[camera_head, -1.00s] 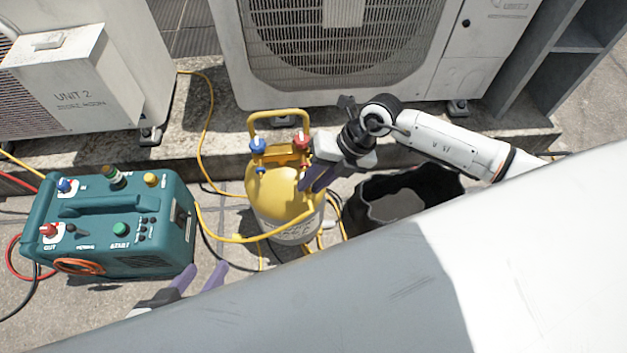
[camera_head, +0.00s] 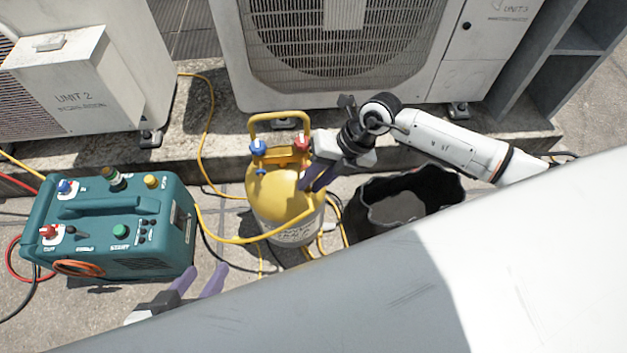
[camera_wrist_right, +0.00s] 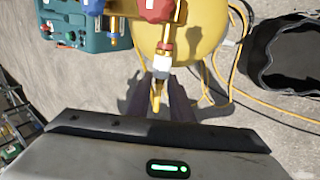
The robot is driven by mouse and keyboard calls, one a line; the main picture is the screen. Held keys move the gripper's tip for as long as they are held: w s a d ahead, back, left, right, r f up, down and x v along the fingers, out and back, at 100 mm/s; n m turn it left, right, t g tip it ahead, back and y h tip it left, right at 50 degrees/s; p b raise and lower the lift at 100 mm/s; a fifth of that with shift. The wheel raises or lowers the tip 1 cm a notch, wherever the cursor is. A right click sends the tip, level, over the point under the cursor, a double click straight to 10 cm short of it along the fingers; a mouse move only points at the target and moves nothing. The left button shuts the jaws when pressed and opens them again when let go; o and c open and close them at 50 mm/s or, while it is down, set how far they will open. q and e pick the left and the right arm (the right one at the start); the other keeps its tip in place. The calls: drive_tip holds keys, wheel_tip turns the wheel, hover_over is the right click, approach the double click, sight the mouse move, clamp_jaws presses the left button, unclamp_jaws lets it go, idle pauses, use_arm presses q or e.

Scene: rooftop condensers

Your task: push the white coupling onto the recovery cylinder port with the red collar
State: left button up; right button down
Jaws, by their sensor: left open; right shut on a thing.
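The yellow recovery cylinder (camera_head: 285,195) stands upright in the middle of the head view, with a blue valve knob (camera_head: 258,147) and a red valve knob (camera_head: 302,145) on top. In the right wrist view the red knob (camera_wrist_right: 157,8) sits above a brass port with a red collar (camera_wrist_right: 164,48). The white coupling (camera_wrist_right: 161,73) is lined up just below that collar, very close to it; I cannot tell whether it is seated. My right gripper (camera_head: 312,186) is shut on the coupling beside the cylinder. My left gripper (camera_head: 203,277) is open and empty, low in the head view.
A teal recovery machine (camera_head: 115,225) stands left of the cylinder. A black open bucket (camera_head: 440,190) is to its right. Yellow hoses (camera_head: 208,120) run around the cylinder. Condenser units (camera_head: 350,50) stand on a concrete ledge behind. My large pale arm covers the lower right.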

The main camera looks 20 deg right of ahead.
drive_tip(key=shift+w, duration=0.15)
drive_tip(key=c, duration=1.5)
unclamp_jaws()
drive_tip(key=shift+s+r+p, duration=0.1)
drive_tip(key=shift+s+p, duration=0.3)
drive_tip(key=shift+s+a+p, duration=0.15)
drive_tip(key=shift+s+p, duration=0.2)
drive_tip(key=shift+s, duration=0.05)
use_arm(q)
drive_tip(key=shift+t+y, duration=0.4)
drive_tip(key=shift+t, duration=0.1)
drive_tip(key=shift+s+a+r+p, duration=0.35)
drive_tip(key=shift+a+r+p, duration=0.35)
drive_tip(key=shift+p, duration=0.45)
drive_tip(key=shift+s+a+r+p, duration=0.35)
drive_tip(key=shift+a+r+p, duration=0.1)
drive_tip(key=shift+r+p, duration=0.55)
use_arm(e)
drive_tip(key=shift+s+a, duration=0.25)
drive_tip(key=shift+s, duration=0.7)
drive_tip(key=shift+s+a, duration=0.25)
drive_tip(key=shift+s, duration=0.75)
drive_tip(key=shift+s+a, duration=0.25)
drive_tip(key=shift+s, duration=0.7)
